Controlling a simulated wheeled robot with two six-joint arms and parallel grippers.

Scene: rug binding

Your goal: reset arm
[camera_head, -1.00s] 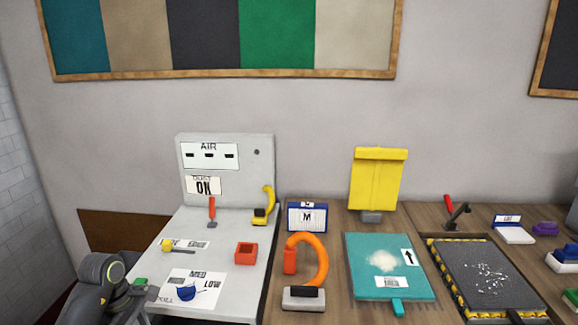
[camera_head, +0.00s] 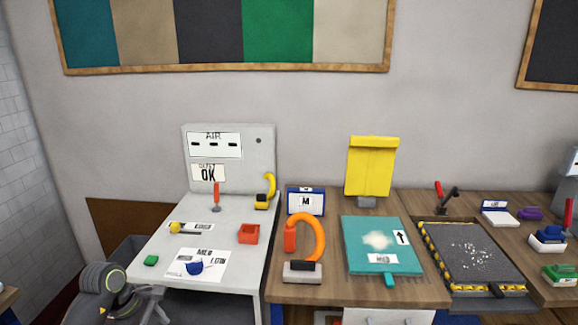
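My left gripper (camera_head: 154,306) hangs at the lower left, in front of the grey table's front left corner. It appears empty, and its fingers are too small to tell whether they are open or shut. My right gripper is not in view.
A grey panel (camera_head: 228,160) marked AIR stands behind the table. The wooden bench (camera_head: 345,290) to the right holds an orange hose (camera_head: 321,232), a teal mat (camera_head: 360,228) with pale powder and a striped-edge tray (camera_head: 425,235). A dark bin (camera_head: 124,252) stands left of the table.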

